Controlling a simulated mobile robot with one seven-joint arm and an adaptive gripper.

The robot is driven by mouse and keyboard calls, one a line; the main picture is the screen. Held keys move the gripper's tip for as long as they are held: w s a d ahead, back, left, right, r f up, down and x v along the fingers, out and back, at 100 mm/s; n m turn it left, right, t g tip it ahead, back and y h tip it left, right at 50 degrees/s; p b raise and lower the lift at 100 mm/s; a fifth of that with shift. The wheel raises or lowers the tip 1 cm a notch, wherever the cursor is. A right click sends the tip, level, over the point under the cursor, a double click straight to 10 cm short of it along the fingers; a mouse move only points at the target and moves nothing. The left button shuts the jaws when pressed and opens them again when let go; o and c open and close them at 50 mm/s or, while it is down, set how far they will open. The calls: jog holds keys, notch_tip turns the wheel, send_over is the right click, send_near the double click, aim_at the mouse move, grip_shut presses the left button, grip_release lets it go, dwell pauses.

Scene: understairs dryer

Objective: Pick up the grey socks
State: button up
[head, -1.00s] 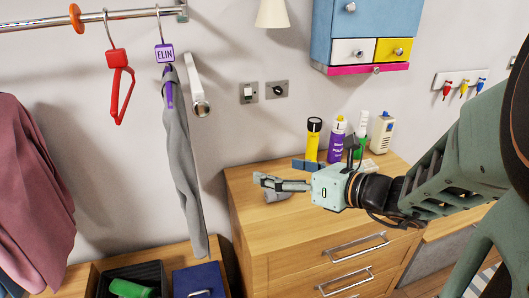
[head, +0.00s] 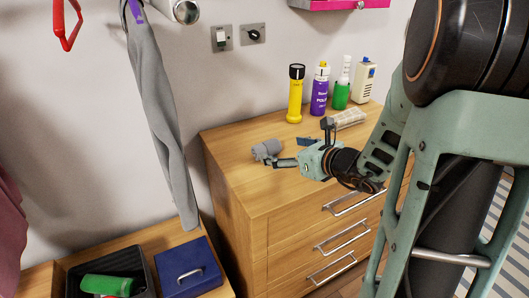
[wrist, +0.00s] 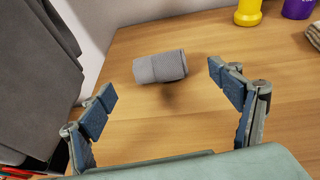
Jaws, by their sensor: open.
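The grey socks (head: 266,149) are a rolled bundle lying on the wooden dresser top near its left side. In the wrist view the socks (wrist: 160,67) lie on bare wood, beyond and between my two fingertips. My gripper (wrist: 165,95) is open and empty, with its blue-padded fingers spread apart. In the head view my gripper (head: 287,161) is low over the dresser, just to the right of the socks. I cannot tell from the head view whether a finger touches them; in the wrist view they look apart.
A grey garment (head: 162,110) hangs to the left. A blue box (head: 189,270) and black tray (head: 68,280) sit lower left.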

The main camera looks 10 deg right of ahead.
aim_at(270, 149)
jog(key=x, duration=0.5)
jog(key=f+b+x, duration=0.1)
jog(key=x, duration=0.1)
jog(key=shift+s+a, duration=0.1)
jog(key=shift+w+a+f, duration=0.1)
jog(key=shift+w+a, duration=0.05)
jog(key=shift+w, duration=0.2)
jog(key=c, duration=1.2)
